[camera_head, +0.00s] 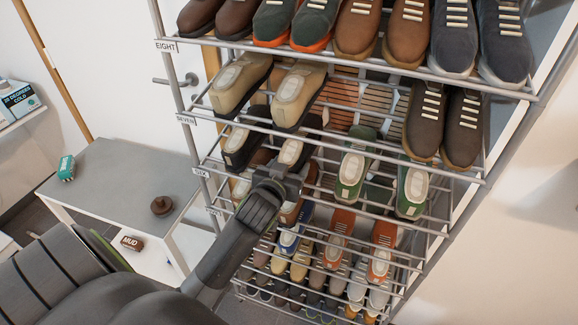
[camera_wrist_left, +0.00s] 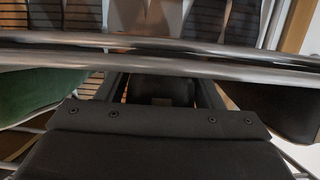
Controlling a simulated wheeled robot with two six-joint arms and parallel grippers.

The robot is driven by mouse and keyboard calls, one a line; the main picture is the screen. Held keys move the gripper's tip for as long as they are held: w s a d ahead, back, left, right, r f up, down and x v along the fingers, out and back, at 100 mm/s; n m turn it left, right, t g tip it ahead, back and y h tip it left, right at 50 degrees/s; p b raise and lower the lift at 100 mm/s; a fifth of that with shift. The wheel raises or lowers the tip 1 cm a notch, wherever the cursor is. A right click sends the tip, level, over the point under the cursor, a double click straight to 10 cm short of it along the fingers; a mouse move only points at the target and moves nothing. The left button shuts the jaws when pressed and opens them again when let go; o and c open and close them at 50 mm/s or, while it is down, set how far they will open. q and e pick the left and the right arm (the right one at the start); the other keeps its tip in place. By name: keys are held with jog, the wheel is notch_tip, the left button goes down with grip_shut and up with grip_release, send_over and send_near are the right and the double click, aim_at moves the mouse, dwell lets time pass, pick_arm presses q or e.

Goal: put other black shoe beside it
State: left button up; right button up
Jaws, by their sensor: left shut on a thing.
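A black shoe (camera_head: 242,146) with a light grey top stands on the rack row labelled SIX, at its left end. A second black shoe (camera_head: 292,151) of the same look is just to its right on that row, with a small gap between them. My left gripper (camera_head: 288,174) is at the near end of this second shoe and shut on it. In the left wrist view a dark form (camera_wrist_left: 162,88) sits between the fingers, behind the rack bars. Whether the held shoe rests fully on the bars is hard to tell. My right gripper is not in view.
Beige shoes (camera_head: 296,92) stand on the row above, close over the black pair. Green shoes (camera_head: 354,166) stand to the right. A metal rack bar (camera_wrist_left: 160,62) crosses close in front of the wrist.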

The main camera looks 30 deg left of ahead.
pick_arm(q)
jog(key=shift+r, duration=0.15)
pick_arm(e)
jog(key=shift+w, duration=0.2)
pick_arm(q)
jog(key=o, duration=1.4)
jog(key=shift+o, duration=0.2)
jog(key=shift+o, duration=1.2)
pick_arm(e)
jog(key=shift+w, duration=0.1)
pick_arm(q)
jog(key=shift+s, duration=0.1)
jog(key=s+d+f+p, duration=0.1)
jog(key=s+d+p, duration=0.1)
jog(key=s, duration=1.1)
jog(key=shift+s+d+f, duration=0.2)
jog(key=shift+s+d, duration=0.1)
jog(key=shift+d, duration=0.3)
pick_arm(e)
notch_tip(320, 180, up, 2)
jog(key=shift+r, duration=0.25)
